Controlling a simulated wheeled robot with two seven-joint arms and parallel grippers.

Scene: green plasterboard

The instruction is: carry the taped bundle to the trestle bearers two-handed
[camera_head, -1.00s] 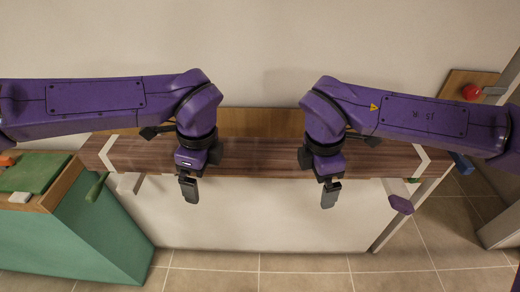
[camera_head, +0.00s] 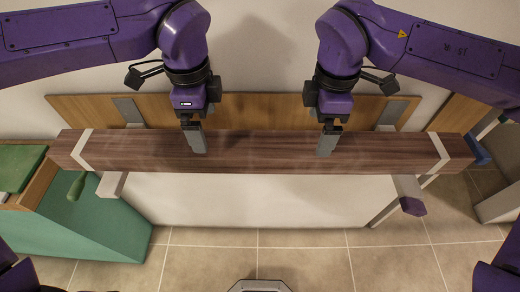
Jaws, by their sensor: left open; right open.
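The taped bundle (camera_head: 260,152) is a long dark brown wooden length with a white tape band near each end. It lies level across two pale trestle bearers, the left one (camera_head: 112,185) and the right one (camera_head: 407,188), whose ends stick out in front and behind. My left gripper (camera_head: 197,148) is open, its finger overlapping the bundle's top left of centre. My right gripper (camera_head: 326,148) is open, its finger overlapping the top right of centre. Whether the fingers touch the bundle cannot be told. The bundle hides the middle of both bearers.
A light wooden board (camera_head: 255,108) runs behind the bundle against a pale wall. A teal cabinet (camera_head: 90,225) with a green top panel stands at the left. A purple knob (camera_head: 412,206) sits at the right bearer's front end. Tiled floor (camera_head: 300,260) shows in front.

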